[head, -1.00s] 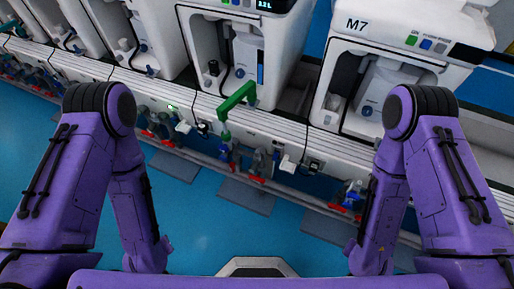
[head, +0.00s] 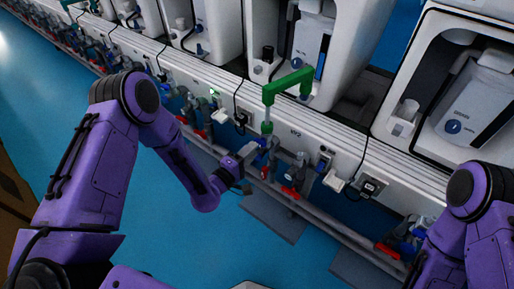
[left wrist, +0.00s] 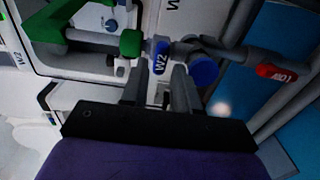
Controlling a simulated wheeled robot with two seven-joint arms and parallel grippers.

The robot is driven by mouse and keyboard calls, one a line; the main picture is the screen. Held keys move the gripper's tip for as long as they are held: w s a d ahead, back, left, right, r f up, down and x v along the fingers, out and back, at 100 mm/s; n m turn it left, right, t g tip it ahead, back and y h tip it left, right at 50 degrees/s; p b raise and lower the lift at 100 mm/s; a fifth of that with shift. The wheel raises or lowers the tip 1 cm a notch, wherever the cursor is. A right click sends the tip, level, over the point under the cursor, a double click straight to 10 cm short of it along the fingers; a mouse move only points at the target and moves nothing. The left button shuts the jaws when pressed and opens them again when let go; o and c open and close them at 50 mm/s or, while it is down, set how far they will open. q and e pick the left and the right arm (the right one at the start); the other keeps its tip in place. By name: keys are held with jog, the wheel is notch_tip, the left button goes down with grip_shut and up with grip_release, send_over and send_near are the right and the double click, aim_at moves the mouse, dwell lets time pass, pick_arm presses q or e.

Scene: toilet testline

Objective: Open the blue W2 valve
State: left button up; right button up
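The blue W2 valve handle (left wrist: 161,57) shows in the left wrist view, just beyond and between my left fingertips, its white label facing the camera. In the head view the blue valve (head: 262,143) is small and partly covered by my left gripper (head: 246,157). In the left wrist view my left gripper (left wrist: 159,76) is open, one finger on each side of the handle's line. Whether a finger touches the handle cannot be told. A blue round part (left wrist: 204,71) lies right of the fingers. My right gripper is outside the view.
A green pipe (head: 288,86) rises above the valve, before the white machines. A red handle (left wrist: 277,72) is to the right in the left wrist view. More red-handled valves (head: 291,192) line the grey rail. The blue floor (head: 190,240) in front is open.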

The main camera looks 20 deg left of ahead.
aim_at(260, 143)
pick_arm(q)
jog(key=shift+x, duration=1.9)
grip_shut()
